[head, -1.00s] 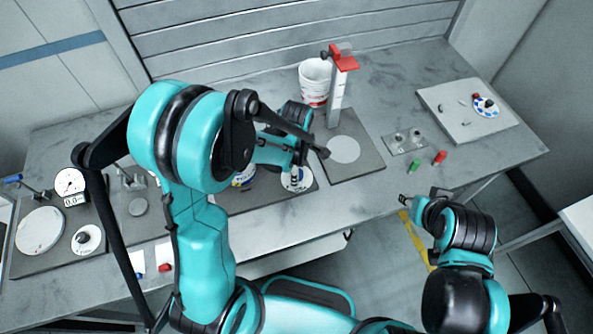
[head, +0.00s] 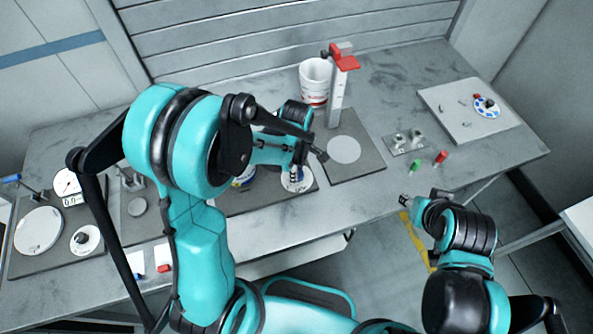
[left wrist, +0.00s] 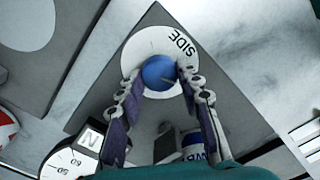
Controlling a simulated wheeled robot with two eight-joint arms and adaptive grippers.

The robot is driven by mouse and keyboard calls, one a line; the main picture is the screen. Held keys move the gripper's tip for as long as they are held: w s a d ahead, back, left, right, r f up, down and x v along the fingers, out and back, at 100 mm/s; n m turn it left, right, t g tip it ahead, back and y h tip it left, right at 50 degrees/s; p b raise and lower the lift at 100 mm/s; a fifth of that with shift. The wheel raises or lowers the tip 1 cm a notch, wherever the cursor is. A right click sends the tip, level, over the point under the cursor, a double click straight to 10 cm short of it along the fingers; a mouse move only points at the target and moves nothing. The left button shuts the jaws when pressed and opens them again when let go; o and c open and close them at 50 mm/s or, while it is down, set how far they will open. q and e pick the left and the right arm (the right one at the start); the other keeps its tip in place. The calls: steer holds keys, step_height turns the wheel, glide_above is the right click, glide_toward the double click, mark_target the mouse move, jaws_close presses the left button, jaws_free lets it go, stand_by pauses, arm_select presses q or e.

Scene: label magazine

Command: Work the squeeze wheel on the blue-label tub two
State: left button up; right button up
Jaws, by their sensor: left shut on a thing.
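My left gripper (left wrist: 160,88) is shut on a round blue knob (left wrist: 158,72) in the left wrist view. The knob stands in the middle of a white disc (left wrist: 137,48) marked "SIDE" on a dark grey plate. In the head view the disc (head: 291,186) shows under my left gripper (head: 297,172), near the table's front. The blue-label tub (head: 243,181) stands left of it, mostly hidden by my left arm. Part of the tub also shows in the left wrist view (left wrist: 193,140). My right gripper (head: 405,200) is by the table's front edge, away from the objects; its jaws are too small to read.
A white tub (head: 315,82) and a red-topped post (head: 336,100) stand behind. Red (head: 441,157) and green (head: 415,166) pieces lie right, near a pale board (head: 455,118).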

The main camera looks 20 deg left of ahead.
arm_select(q)
steer(key=m+b, duration=0.1)
steer(key=m, duration=0.5)
steer(key=shift+b, duration=0.4)
steer(key=m, duration=0.3)
steer(key=shift+m+b, duration=0.35)
steer(key=shift+m, duration=0.05)
steer(key=m, duration=0.3)
steer(key=shift+d+m+b, duration=0.1)
steer(key=shift+m+b, duration=0.25)
steer(key=shift+m, duration=0.05)
steer(key=m, duration=0.3)
steer(key=shift+w+m, duration=0.1)
steer(key=shift+m, duration=0.2)
steer(key=m+b, duration=0.1)
steer(key=m, duration=0.2)
steer(key=shift+m, duration=0.3)
steer(key=m, duration=0.3)
steer(key=shift+m, duration=0.3)
steer(key=shift+d+m, duration=0.1)
steer(key=shift+m, duration=1.5)
